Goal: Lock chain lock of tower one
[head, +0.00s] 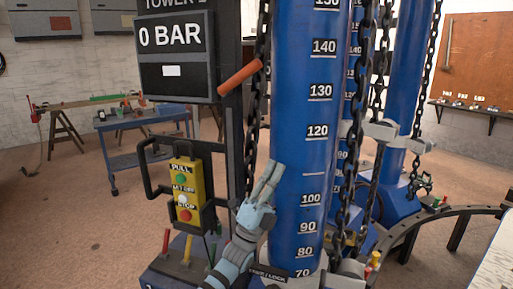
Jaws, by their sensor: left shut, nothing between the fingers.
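A large blue tower column (300,120) with a white number scale rises in the middle, its top cut off by the frame. A dark chain (253,130) hangs along its left side. An orange-red handle (240,77) sticks out at a slant beside this chain, next to the gauge panel. A small dark label (268,275) at the column's foot ends in "LOCK"; its first part is hard to read. My left gripper (272,168) is shut and empty, fingers pointing up, in front of the column's lower left edge. It is well below the orange-red handle. My right gripper is not in view.
The gauge panel (178,80) reads 0 BAR under a cut-off TOWER sign. A yellow button box (187,195) with a black bar handle (150,170) stands left of my gripper. A second blue column (405,80) and more chains stand right. A blue cart (140,120) is behind.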

